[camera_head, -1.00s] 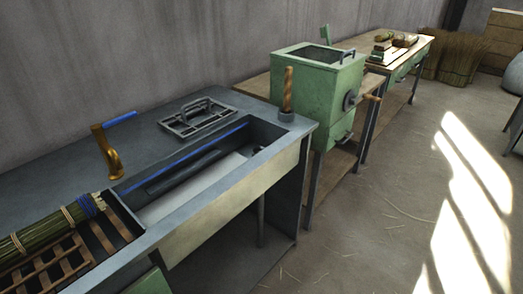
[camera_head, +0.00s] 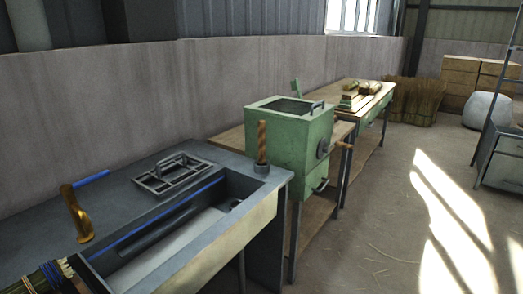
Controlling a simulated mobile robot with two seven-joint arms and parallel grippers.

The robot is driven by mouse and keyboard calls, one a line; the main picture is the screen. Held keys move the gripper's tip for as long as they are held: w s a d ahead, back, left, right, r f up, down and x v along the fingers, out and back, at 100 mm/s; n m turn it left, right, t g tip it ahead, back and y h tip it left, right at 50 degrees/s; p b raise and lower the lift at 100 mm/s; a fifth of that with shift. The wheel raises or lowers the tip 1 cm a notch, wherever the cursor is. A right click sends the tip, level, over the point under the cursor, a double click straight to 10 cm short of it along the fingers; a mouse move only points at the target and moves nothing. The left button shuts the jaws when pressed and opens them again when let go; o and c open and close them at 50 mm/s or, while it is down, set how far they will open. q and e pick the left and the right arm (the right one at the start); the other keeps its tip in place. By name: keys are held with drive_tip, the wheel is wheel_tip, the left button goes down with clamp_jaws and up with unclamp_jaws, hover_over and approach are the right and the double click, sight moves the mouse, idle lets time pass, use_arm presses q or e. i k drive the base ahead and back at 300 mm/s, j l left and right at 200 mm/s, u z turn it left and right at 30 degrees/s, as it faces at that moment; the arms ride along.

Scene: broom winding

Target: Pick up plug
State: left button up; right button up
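No item is clearly recognisable as a plug. A brass tap (camera_head: 76,212) with a blue lever stands at the left. A grey grate with a handle (camera_head: 172,174) lies behind the basin. Neither gripper is in view.
A green metal box with a crank (camera_head: 291,140) stands on a wooden bench right of the sink. Another wooden-topped table (camera_head: 345,108) stands beyond it. A tied bundle of stalks (camera_head: 45,277) lies at the lower left. The floor at right (camera_head: 375,245) is mostly clear.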

sight(262, 123)
drive_tip(key=i+l, duration=0.35)
drive_tip(key=l, duration=0.3)
drive_tip(key=i+l+u, duration=0.1)
drive_tip(key=i+l, duration=0.3)
drive_tip(key=l, duration=0.25)
drive_tip(key=i+l, duration=0.15)
drive_tip(key=l, duration=0.2)
drive_tip(key=u, duration=0.05)
